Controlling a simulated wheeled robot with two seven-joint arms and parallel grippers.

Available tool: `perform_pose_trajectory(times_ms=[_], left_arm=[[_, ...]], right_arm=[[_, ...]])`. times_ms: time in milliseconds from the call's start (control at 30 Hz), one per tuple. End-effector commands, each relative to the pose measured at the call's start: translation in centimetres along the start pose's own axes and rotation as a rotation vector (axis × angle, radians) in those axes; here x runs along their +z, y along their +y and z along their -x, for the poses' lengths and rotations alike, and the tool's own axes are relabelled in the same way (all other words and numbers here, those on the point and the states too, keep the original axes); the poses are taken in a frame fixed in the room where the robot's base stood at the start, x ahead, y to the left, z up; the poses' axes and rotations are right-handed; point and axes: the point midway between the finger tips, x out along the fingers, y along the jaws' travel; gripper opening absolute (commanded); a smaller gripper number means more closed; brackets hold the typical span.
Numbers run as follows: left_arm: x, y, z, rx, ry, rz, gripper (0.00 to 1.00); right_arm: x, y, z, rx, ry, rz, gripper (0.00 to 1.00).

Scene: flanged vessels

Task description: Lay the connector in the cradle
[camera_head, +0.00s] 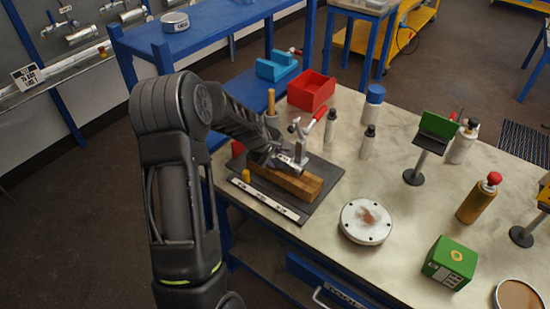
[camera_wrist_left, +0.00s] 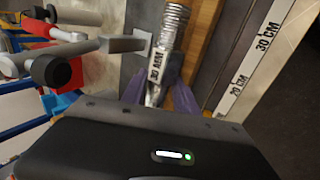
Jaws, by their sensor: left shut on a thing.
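The connector (camera_wrist_left: 167,50) is a silver cylinder with a ribbed end and a "30 MM" label in the left wrist view. My left gripper (camera_wrist_left: 158,92) is shut on it, one finger on each side. In the head view my left gripper (camera_head: 272,158) is at the wooden cradle (camera_head: 306,186), over its far left part. The connector (camera_head: 287,164) shows only in part there, by the gripper. The cradle's wood (camera_wrist_left: 206,25) lies beside the connector in the wrist view. Whether the connector touches the wood, I cannot tell. My right gripper is not in view.
A toggle clamp with a red handle (camera_head: 319,113) stands just behind the cradle. A dark mat (camera_head: 325,197) and a white ruler (camera_head: 263,199) lie around it. A red bin (camera_head: 311,91), small bottles (camera_head: 367,144) and a white flanged disc (camera_head: 366,222) are nearby.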

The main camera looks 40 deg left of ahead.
Motion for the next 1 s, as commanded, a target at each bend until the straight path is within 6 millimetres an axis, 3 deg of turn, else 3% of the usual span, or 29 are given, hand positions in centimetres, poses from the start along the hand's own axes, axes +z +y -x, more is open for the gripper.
perform_pose_trajectory(times_ms=[367, 400, 700, 1000], left_arm=[[0.2, -0.9, -0.7, -0.015, -0.006, 0.001, 0.00], [0.3, -0.9, -0.7, -0.016, -0.007, 0.001, 0.38], [0.3, -1.2, -0.4, -0.020, -0.008, 0.001, 0.61], [0.2, -0.6, 4.3, -0.005, -0.001, -0.001, 0.61]], right_arm=[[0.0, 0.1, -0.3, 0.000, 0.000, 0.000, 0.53], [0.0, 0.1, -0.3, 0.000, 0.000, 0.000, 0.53], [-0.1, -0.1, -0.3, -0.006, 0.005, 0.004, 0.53], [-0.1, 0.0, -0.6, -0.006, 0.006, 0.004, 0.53]])
